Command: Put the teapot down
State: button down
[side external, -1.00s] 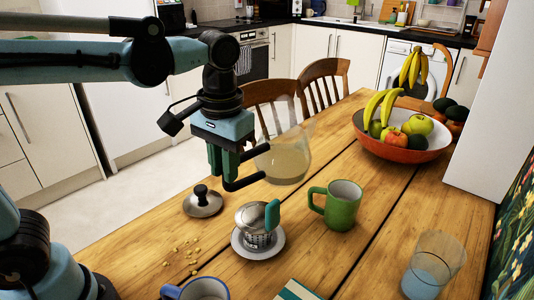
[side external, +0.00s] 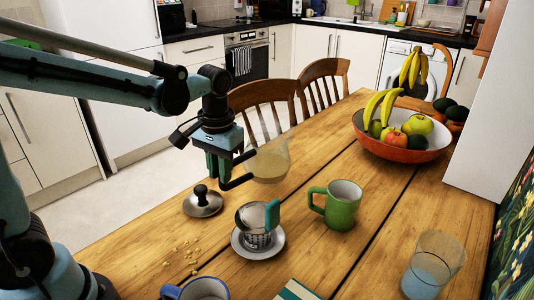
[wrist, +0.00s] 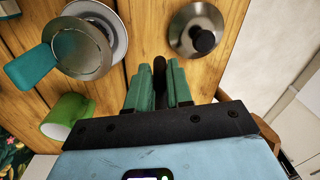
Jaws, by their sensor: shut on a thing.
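The teapot (side external: 270,163) is a clear glass pot with pale yellowish liquid and a black handle. In the side external view it is roughly upright near the table's far edge, in front of a chair. I cannot tell whether its base touches the table. My gripper (side external: 220,168) is shut on the black handle at the pot's left. In the wrist view the green fingers of my gripper (wrist: 158,88) close around the dark handle (wrist: 160,68). The glass body is not clearly visible there.
A metal lid with black knob (side external: 203,202), a strainer on a saucer (side external: 258,235) and a green mug (side external: 338,205) stand nearby on the wooden table (side external: 300,250). A fruit bowl (side external: 400,147) is at the back right. Bare table lies between mug and bowl.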

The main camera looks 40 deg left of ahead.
jog(key=shift+f, duration=2.15)
jog(key=c, duration=1)
grip_release()
notch_tip(320, 180, up, 12)
jog(key=shift+s+d+f+m+t+h, duration=0.1)
jog(key=shift+s+f+m+t, duration=0.35)
jog(key=shift+s+f+t, duration=0.6)
jog(key=shift+s+d+f+m+t+h, duration=0.1)
jog(key=shift+s+f+m+t, duration=0.3)
jog(key=shift+s+f+t, duration=0.65)
jog(key=shift+s+d+f+m+t+h, duration=0.1)
jog(key=shift+s+f+m+t, duration=0.45)
jog(key=shift+s+t, duration=0.8)
jog(key=shift+w, duration=0.2)
